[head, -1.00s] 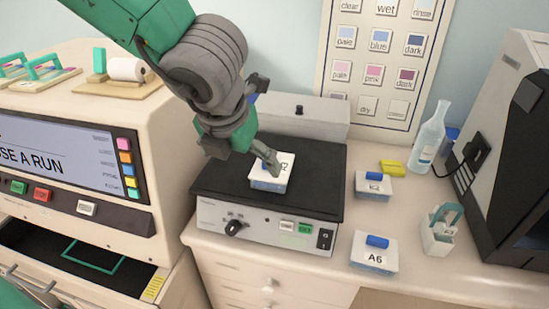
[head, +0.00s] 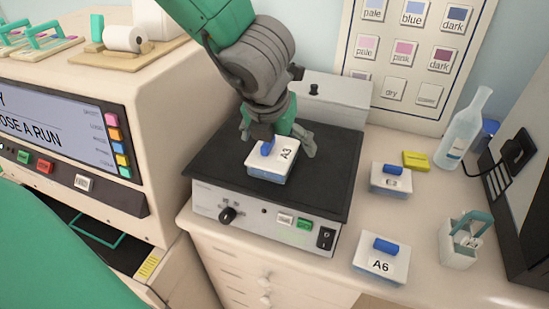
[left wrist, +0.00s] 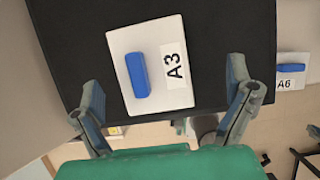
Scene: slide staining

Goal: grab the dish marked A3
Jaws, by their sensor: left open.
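The dish marked A3 (head: 272,161) has a white lid with a blue handle and sits on the black top of the lab device (head: 325,190). In the left wrist view the A3 dish (left wrist: 155,92) lies just beyond and between my open fingers, its label turned sideways. My left gripper (head: 281,143) is open and close above the dish, with fingers on either side of the blue handle in the head view. It also shows in the left wrist view (left wrist: 167,107), with nothing between its fingers. My right gripper is not in view.
The A6 dish (head: 380,262) and another lidded dish (head: 390,180) stand on the counter to the right. A yellow block (head: 416,161), a bottle (head: 462,130) and a small caddy (head: 459,245) are near them.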

